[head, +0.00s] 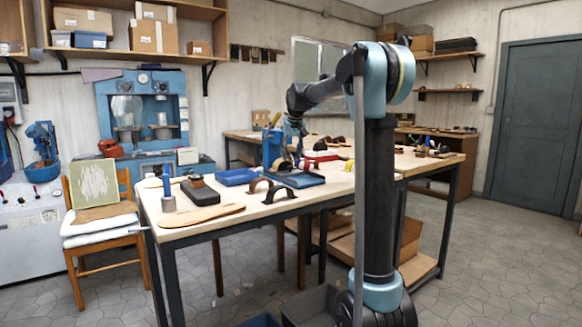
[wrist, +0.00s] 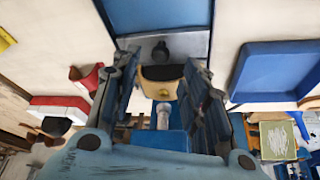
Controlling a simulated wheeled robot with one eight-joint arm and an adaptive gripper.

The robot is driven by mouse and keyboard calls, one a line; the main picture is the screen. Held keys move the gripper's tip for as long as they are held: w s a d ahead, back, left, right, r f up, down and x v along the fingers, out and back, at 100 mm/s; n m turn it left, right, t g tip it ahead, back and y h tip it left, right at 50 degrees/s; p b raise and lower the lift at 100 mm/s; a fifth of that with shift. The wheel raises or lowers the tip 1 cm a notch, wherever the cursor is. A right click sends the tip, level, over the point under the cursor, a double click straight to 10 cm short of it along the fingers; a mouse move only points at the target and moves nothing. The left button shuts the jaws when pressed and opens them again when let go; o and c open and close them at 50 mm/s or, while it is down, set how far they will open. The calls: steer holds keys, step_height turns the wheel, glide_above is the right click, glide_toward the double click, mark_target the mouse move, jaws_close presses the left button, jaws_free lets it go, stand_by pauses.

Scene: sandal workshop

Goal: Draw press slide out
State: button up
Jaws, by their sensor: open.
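A small blue bench press (head: 272,150) stands on the wooden table in the head view, partly behind my gripper. A flat blue-edged base (head: 300,181) lies in front of it. In the wrist view, a grey metal plate (wrist: 190,44) with a black knob (wrist: 161,51) shows just past my fingertips; it looks like the press slide. A tan block with a dark top (wrist: 162,80) is between my fingers, apart from both. My gripper (wrist: 162,66) is open and points down over the press; it also shows in the head view (head: 297,157). I cannot tell whether it touches anything.
A blue tray (head: 238,177) lies left of the press and also shows in the wrist view (wrist: 238,88). Arched strap pieces (head: 280,193), a sole-shaped board (head: 203,215) and a dark block (head: 200,191) lie toward the table's front. Red and yellow items are close by.

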mark_target(291, 167)
steer(key=shift+x, duration=2.8)
steer(key=shift+s, duration=0.1)
jaws_close()
